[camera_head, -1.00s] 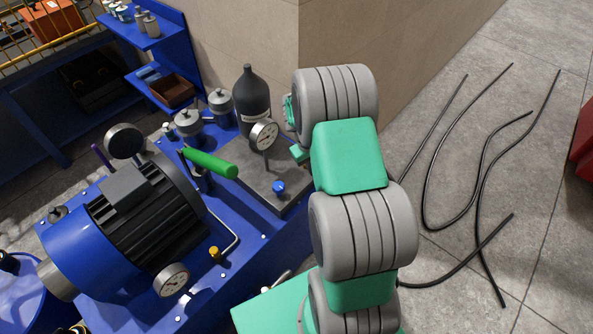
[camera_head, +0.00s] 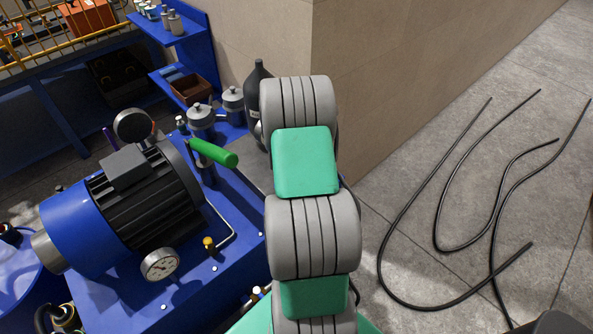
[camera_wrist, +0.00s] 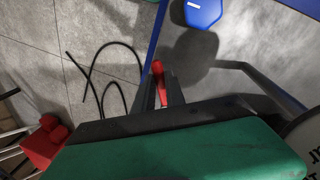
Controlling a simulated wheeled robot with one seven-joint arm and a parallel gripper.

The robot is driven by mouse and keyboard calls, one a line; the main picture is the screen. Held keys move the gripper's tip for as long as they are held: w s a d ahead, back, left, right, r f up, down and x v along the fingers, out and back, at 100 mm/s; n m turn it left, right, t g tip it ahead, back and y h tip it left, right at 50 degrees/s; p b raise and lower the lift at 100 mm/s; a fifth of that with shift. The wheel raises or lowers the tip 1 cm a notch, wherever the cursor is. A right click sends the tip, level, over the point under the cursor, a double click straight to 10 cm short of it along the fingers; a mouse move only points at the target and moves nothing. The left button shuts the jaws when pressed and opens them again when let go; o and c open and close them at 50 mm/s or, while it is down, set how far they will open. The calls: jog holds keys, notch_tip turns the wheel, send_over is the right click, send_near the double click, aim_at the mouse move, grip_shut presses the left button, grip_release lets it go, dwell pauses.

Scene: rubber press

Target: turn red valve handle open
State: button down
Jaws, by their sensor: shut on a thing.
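The red valve handle (camera_wrist: 158,69) shows in the wrist view as a small red piece between the dark fingertips of my gripper (camera_wrist: 162,88). My gripper is shut on it. Most of the handle is hidden between the fingers, and how far it is turned cannot be told. In the head view my arm hides both the gripper and the red handle.
In the wrist view a blue knob (camera_wrist: 203,12) lies beyond the fingers. In the head view, the motor (camera_head: 145,200), the green lever (camera_head: 213,153) and a gauge (camera_head: 160,264) stand left of my arm. Black hoses (camera_head: 440,245) lie on the floor at right.

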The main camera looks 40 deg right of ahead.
dwell(0.4)
jog(key=c, duration=1.4)
grip_release()
jog(key=shift+w, duration=0.1)
jog(key=r, duration=0.2)
jog(key=w+r, duration=0.1)
jog(key=r, duration=0.4)
jog(key=shift+w+a+r+b, duration=0.15)
jog(key=shift+a+r+b, duration=0.15)
jog(key=shift+a+b, duration=0.1)
jog(key=shift+c, duration=0.3)
